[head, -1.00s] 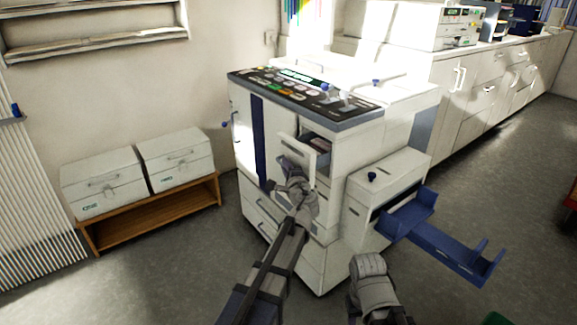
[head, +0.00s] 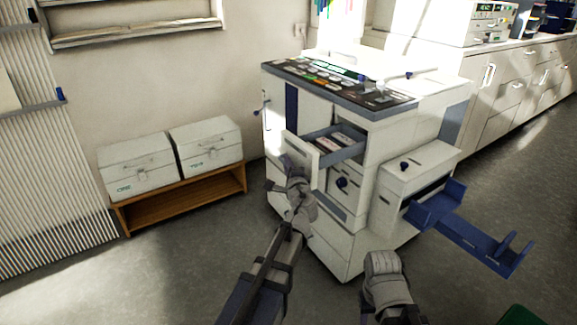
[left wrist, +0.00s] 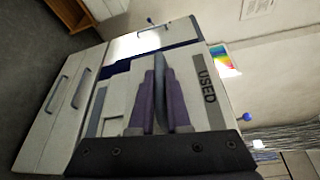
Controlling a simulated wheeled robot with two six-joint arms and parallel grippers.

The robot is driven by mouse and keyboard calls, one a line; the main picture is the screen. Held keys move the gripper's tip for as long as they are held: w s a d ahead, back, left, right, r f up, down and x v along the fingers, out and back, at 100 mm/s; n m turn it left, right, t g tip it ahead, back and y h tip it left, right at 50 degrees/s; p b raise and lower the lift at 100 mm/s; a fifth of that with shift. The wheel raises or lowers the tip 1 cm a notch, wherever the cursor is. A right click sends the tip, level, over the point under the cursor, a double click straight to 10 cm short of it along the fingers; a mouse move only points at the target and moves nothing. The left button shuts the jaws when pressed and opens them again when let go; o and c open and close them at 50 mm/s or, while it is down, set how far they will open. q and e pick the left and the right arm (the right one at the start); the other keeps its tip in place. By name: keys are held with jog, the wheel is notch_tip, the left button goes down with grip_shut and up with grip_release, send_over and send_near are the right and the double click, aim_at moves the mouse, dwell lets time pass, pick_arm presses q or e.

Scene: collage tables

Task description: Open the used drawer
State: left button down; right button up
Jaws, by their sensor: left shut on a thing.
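The used drawer stands pulled out from the white machine, its pale front panel (head: 306,156) angled toward me. Its inside holds flat items (head: 335,142). In the left wrist view the drawer front (left wrist: 203,112) fills the middle and carries the label USED. My left gripper (head: 291,170) is shut on the drawer's handle (left wrist: 165,82), with its fingers on both sides of it in the left wrist view. A grey part of my right arm shows at the bottom of the head view; its fingers cannot be made out.
The white machine (head: 420,95) has a control panel on top. A side unit (head: 415,170) with a blue tray (head: 470,240) juts out at right. Two white boxes (head: 140,172) sit on a wooden bench (head: 185,195) at left. Floor between is clear.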

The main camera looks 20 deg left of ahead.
pick_arm(q)
jog(key=c, duration=0.9)
grip_release()
jog(key=v, duration=0.7)
jog(key=shift+s+d+p, duration=0.3)
